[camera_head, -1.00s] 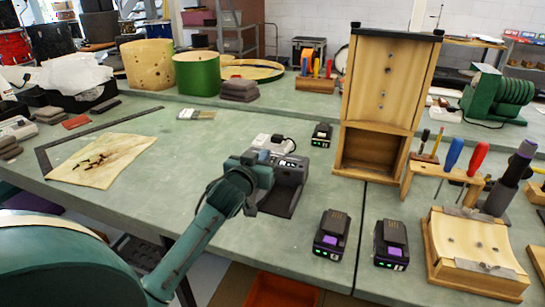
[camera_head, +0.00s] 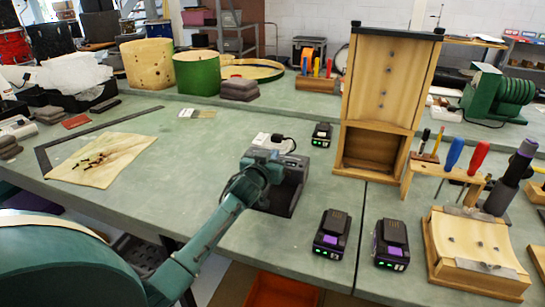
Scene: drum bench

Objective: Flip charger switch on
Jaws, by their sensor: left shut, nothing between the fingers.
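The dark grey charger (camera_head: 291,183) stands on the green bench near the middle of the view. My left gripper (camera_head: 266,158) is shut and empty at the charger's left upper side, covering part of it. Whether it touches the charger cannot be told. The charger's switch cannot be made out. A white socket block (camera_head: 262,140) with a black plug (camera_head: 279,139) sits just behind the charger, partly hidden by my gripper. My right gripper is not in view.
Black batteries with green lights stand at the front (camera_head: 332,235), front right (camera_head: 391,244) and behind the charger (camera_head: 321,135). A wooden cabinet (camera_head: 388,85) rises to the right. A stained cloth (camera_head: 103,160) lies left. The bench between cloth and charger is clear.

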